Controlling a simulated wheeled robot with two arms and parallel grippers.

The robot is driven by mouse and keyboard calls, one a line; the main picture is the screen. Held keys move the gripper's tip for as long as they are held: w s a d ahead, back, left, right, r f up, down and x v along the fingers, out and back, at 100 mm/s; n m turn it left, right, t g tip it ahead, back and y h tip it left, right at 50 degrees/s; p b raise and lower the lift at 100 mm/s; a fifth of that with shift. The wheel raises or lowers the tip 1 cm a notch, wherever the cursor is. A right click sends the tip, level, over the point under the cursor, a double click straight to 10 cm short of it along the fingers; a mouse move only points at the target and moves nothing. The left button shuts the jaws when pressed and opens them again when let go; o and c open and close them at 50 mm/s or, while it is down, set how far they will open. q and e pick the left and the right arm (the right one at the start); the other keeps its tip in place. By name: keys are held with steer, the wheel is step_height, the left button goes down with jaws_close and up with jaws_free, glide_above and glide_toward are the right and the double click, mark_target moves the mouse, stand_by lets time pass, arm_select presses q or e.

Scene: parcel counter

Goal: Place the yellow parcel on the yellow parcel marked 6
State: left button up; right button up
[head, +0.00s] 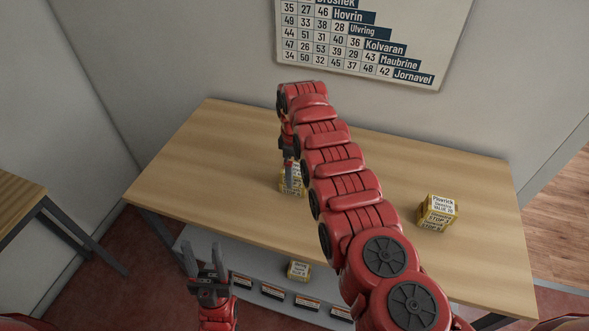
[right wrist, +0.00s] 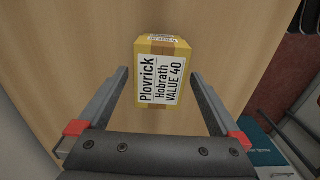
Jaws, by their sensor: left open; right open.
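A yellow parcel (head: 292,184) stands on the wooden table, partly hidden by my right gripper (head: 289,164). A second yellow parcel (head: 437,212) stands at the right of the table, with a "Plovrick" label and a "STOP" marking. I cannot read a 6 on any parcel. My left gripper (head: 202,252) is open and empty, before the table's front edge.
Another small yellow parcel (head: 299,270) sits on the grey lower shelf (head: 262,268), beside several dark-and-white labels along its edge. The wooden table top (head: 210,150) is bare at left. My right arm crosses above its middle. A number chart (head: 370,40) hangs on the wall behind.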

mark_target(295, 169)
step_height(295, 169, up, 12)
steer(key=b, duration=0.2)
steer(key=shift+f, duration=0.15)
stand_by(0.5)
